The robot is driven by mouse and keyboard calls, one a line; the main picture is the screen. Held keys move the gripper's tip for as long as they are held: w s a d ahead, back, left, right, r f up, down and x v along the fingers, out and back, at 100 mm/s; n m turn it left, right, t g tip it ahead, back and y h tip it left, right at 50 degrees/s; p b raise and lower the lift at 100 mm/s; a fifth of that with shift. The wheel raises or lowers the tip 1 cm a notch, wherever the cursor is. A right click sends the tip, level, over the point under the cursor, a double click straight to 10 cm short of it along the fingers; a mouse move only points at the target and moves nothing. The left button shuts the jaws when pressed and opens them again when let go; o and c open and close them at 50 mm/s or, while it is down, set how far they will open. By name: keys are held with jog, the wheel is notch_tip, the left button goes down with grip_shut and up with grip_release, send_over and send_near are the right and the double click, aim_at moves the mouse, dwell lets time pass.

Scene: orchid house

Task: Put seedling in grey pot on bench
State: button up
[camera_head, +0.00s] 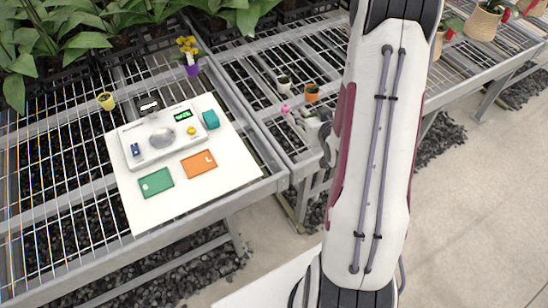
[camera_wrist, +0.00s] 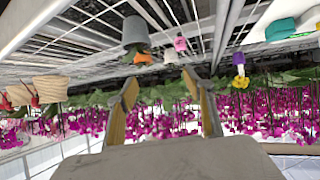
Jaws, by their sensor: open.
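A grey pot (camera_wrist: 136,31) with a small green seedling (camera_wrist: 134,49) shows upside down in the upper middle of the wrist view. It stands on the mesh bench (camera_head: 262,98), close to the camera. My gripper (camera_wrist: 160,82) is open, with its two fingers spread and nothing between them. The pot appears near the fingertips but outside the gap. In the head view my arm covers most of the area around the gripper, so I cannot make out the contact there.
A white pot (camera_head: 284,82), an orange pot (camera_head: 312,93) and a pink item (camera_head: 285,108) stand close by. The left bench holds a white board (camera_head: 222,172) with a scale (camera_head: 160,140) and coloured cards, a yellow pot (camera_head: 106,101) and a purple pot (camera_head: 193,70).

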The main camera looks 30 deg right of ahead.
jog(key=s+a+r+n+g+y, duration=0.2)
jog(key=s+a+r+g, duration=0.15)
jog(key=a+r, duration=1.15)
jog(key=s+a+r+g+y, duration=0.1)
jog(key=s+a+r, duration=0.3)
jog(key=s, duration=0.6)
jog(key=s+a+r+n+g+y, duration=0.1)
jog(key=s+a+r, duration=0.3)
jog(key=s+a, duration=0.3)
jog(key=s, duration=0.2)
jog(key=shift+s+a+r, duration=0.15)
jog(key=shift+s+r, duration=0.1)
jog(key=shift+s, duration=0.15)
